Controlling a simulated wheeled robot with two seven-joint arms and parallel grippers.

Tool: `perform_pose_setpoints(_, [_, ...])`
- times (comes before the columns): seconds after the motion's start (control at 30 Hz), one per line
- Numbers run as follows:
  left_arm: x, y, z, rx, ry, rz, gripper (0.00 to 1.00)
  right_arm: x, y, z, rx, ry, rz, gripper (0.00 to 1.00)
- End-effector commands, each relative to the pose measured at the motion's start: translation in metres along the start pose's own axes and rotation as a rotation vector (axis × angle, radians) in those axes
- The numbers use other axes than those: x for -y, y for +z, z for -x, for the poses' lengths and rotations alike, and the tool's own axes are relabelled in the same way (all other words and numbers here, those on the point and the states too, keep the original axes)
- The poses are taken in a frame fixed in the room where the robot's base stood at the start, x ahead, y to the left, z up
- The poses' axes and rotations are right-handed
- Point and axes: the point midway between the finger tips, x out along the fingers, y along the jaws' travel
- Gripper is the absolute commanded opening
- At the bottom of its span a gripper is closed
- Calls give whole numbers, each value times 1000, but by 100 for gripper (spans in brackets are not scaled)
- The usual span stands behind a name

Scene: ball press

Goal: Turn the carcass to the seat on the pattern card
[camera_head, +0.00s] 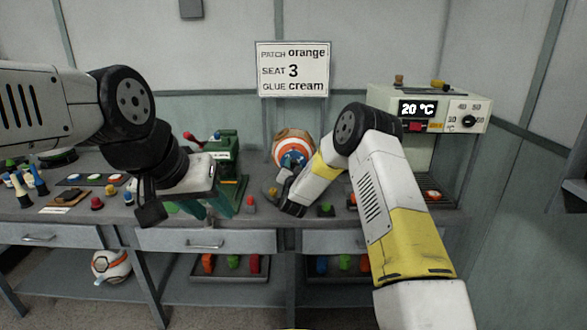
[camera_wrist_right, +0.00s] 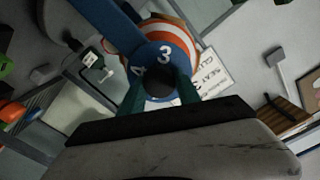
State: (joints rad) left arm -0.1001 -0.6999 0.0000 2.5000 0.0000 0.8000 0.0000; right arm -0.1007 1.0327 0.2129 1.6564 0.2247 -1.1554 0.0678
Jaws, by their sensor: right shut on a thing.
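The pattern card (camera_head: 293,69) on the wall reads patch orange, seat 3, glue cream. The carcass (camera_head: 293,140) is a round ball with orange, white and blue bands at the bench's middle. In the right wrist view, the striped carcass (camera_wrist_right: 178,32) shows behind a blue numbered part (camera_wrist_right: 165,54) with 3 near the top and 4 to its left. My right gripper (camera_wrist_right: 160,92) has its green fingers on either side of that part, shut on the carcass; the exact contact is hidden. My left gripper (camera_head: 207,206) hangs over the bench left of the carcass, its green fingers apart and empty.
A green press (camera_head: 226,155) stands behind my left gripper. A machine reading 20 °C (camera_head: 430,110) stands at the right. Small coloured pieces, including a red one (camera_head: 250,203), crowd the bench. Bottles (camera_head: 30,183) stand at the left; drawers and trays are below.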

Motion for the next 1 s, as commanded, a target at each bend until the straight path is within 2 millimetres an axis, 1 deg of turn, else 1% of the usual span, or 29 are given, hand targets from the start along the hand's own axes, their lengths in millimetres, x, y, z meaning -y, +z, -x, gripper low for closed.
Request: perform_pose_setpoints(1.0, [0,0,0,0,0,0,36,-4,1,0,-3,2,-965,0])
